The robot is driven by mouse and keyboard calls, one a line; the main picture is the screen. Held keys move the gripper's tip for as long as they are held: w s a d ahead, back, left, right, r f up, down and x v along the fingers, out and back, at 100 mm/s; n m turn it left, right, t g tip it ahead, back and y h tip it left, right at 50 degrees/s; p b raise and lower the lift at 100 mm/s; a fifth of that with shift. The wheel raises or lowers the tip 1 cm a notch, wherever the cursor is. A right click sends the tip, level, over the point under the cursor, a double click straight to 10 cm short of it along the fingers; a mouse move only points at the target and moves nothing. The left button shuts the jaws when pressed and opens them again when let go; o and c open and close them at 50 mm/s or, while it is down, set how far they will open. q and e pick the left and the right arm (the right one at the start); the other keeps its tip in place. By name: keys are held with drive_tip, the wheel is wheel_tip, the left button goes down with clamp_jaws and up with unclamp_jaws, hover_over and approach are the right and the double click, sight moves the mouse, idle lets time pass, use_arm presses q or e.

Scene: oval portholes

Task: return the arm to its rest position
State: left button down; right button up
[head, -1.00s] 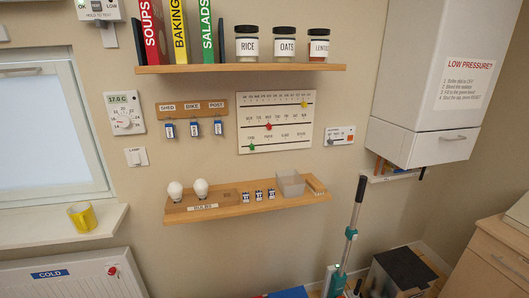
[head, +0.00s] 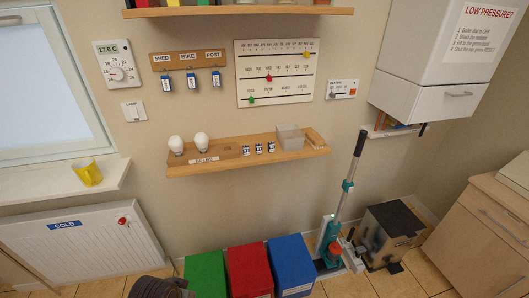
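Neither of my grippers can be made out in the head view. A dark, rounded thing (head: 160,288) pokes up at the bottom edge, left of the bins; it is cut off, and I cannot tell what it is. No fingertips show, and no arm reaches the wall, the shelves or the window sill.
A lower shelf (head: 290,155) carries two bulbs, small batteries and a clear bin. Green (head: 205,272), red (head: 248,268) and blue (head: 291,265) bins stand below. A radiator (head: 85,245) is left; a floor cleaner (head: 340,215), dark box (head: 392,232) and cabinet (head: 485,235) are right.

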use_arm(q)
drive_tip(key=s+f+g, duration=0.1)
drive_tip(key=s+f, duration=0.1)
drive_tip(key=f, duration=1.4)
drive_tip(key=s+f, duration=0.2)
drive_tip(key=f, duration=1.3)
drive_tip(key=s+a+f, duration=0.2)
drive_tip(key=s+f, duration=0.7)
drive_tip(key=s, duration=0.2)
drive_tip(key=s+a+f+g, duration=0.1)
drive_tip(key=s+a+f, duration=0.1)
drive_tip(key=s+f, duration=0.8)
drive_tip(key=shift+s, duration=0.35)
